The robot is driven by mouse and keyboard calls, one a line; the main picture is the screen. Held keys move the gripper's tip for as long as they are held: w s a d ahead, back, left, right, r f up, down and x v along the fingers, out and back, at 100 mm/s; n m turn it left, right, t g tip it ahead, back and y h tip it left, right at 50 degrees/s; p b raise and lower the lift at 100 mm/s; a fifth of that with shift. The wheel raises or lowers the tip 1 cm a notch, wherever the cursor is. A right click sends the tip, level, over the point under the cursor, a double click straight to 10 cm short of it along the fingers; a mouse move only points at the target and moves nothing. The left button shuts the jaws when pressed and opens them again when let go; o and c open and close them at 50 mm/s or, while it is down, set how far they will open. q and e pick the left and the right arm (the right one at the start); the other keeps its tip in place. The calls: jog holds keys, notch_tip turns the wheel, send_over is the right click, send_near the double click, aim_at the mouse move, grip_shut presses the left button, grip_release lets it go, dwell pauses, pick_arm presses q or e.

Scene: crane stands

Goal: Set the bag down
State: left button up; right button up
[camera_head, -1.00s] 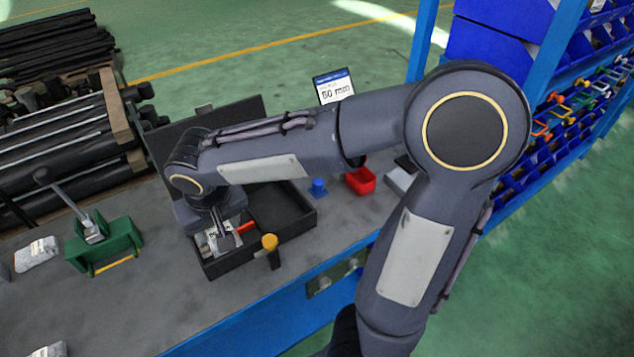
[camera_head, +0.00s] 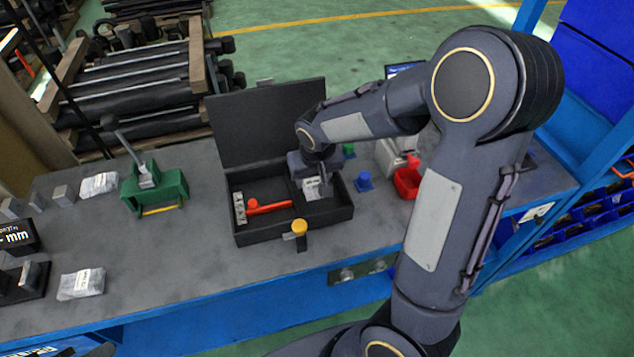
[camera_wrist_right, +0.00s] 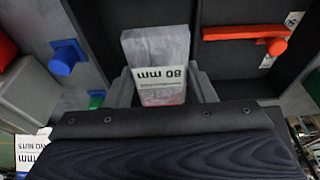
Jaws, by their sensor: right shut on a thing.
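My right gripper (camera_head: 318,183) points down into the right part of an open black case (camera_head: 285,233) on the bench. It is shut on a clear bag with a white label (camera_wrist_right: 165,92). The label reads 80 mm upside down in the right wrist view. The bag (camera_head: 311,190) shows pale below the gripper in the head view. It is inside the case's outline; I cannot tell whether it touches the floor. My left gripper is not in view.
The case's raised lid (camera_head: 262,120) stands behind. A blue piece (camera_head: 363,181) and red bin (camera_head: 407,181) stand to the right. A green tool (camera_head: 150,190) and two bags (camera_head: 99,185) (camera_head: 81,284) are left, with bare bench between.

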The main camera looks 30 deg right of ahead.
aim_at(317, 186)
jog(key=shift+w+d+f, duration=0.3)
jog(key=shift+d+f, duration=0.2)
jog(key=shift+f, duration=0.15)
jog(key=shift+s+x, duration=0.2)
jog(key=shift+x, duration=0.7)
jog(key=shift+s+x, duration=0.15)
jog(key=shift+x, duration=0.8)
jog(key=shift+d, duration=0.1)
jog(key=shift+f, duration=0.2)
jog(key=o, duration=1.2)
